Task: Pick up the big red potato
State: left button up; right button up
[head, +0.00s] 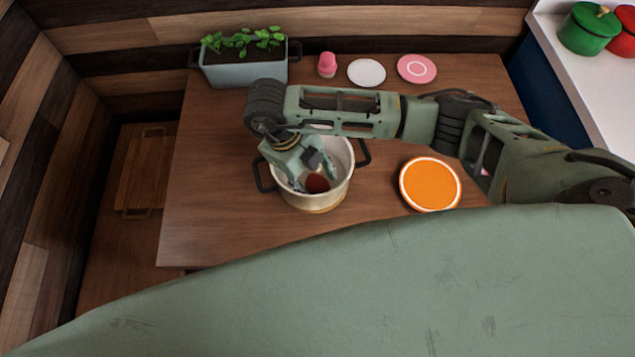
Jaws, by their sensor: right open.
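The big red potato (317,183) lies inside a cream pot (318,202) with dark side handles on the wooden table. Only part of its dark red surface shows. My right gripper (316,172) reaches down into the pot from above, with its open fingers at the potato. The fingertips are partly hidden, and I cannot tell whether they touch the potato. My left gripper is out of view.
An orange plate (430,184) lies right of the pot on the table (215,205). A planter (245,72), a pink cup (327,65), a white plate (366,73) and a pink plate (416,69) line the back. The table's left side is clear.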

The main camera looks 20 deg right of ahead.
aim_at(315, 184)
jog(key=shift+x, duration=1.55)
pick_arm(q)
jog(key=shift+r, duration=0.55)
pick_arm(e)
jog(key=shift+c, duration=0.4)
jog(key=c, duration=0.8)
